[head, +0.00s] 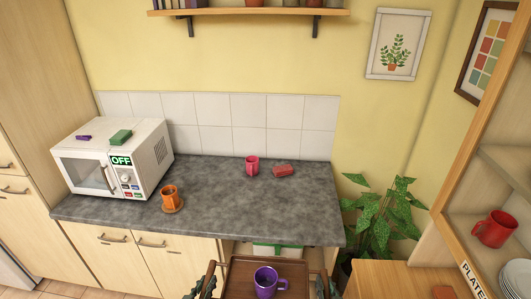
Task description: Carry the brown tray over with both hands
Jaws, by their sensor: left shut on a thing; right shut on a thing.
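The brown tray (238,277) is at the bottom centre of the head view, in front of the counter and below its top, cut off by the lower edge. A purple mug (266,283) stands upright on it. My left gripper (208,284) is at the tray's left side, shut on the tray. My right gripper (324,285) is at the tray's right side, shut on the tray. The fingertips are small and partly hidden, and the tray's near edge is out of view.
The grey counter (220,185) holds a microwave (135,160) marked OFF, an orange mug (169,194) on a coaster, a pink mug (252,166) and a red block (283,170). Its middle front is bare. A plant (385,210) and wooden cabinet (395,277) stand right.

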